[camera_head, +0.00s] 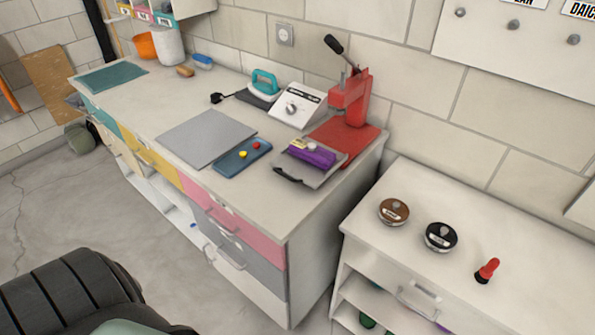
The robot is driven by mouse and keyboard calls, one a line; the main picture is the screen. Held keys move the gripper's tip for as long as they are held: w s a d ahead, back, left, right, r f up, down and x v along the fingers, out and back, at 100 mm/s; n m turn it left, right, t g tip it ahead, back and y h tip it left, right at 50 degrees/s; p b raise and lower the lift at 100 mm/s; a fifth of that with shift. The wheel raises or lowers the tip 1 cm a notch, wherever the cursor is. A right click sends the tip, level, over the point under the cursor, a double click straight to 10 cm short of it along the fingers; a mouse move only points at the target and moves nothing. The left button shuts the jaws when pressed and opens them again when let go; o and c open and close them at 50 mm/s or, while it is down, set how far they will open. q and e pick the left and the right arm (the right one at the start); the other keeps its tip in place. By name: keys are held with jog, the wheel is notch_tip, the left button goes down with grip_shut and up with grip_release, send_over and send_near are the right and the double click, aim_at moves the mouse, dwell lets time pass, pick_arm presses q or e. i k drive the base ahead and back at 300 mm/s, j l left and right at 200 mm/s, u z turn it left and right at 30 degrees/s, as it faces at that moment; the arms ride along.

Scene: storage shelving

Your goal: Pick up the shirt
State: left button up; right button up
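No shirt can be made out with certainty. A purple bundle (312,153) lies on a grey tray with a black handle (288,176) at the right end of the long workbench; I cannot tell whether it is cloth. A flat grey sheet (207,137) lies on the middle of the bench. Neither of my grippers is in view. A dark ridged part at the lower left appears to be mine.
The workbench (140,97) holds a red press (355,98), a white control box (298,105), a teal iron (264,83) and a blue tray (241,158).

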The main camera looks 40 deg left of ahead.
aim_at(322, 158)
jog(key=u, duration=0.4)
jog(key=l+u, duration=0.45)
jog(key=k+l+u, duration=0.1)
jog(key=l+u, duration=0.15)
jog(key=u, duration=0.2)
jog(key=k+l+u, duration=0.15)
jog(key=l+u, duration=0.15)
jog(key=u, duration=0.15)
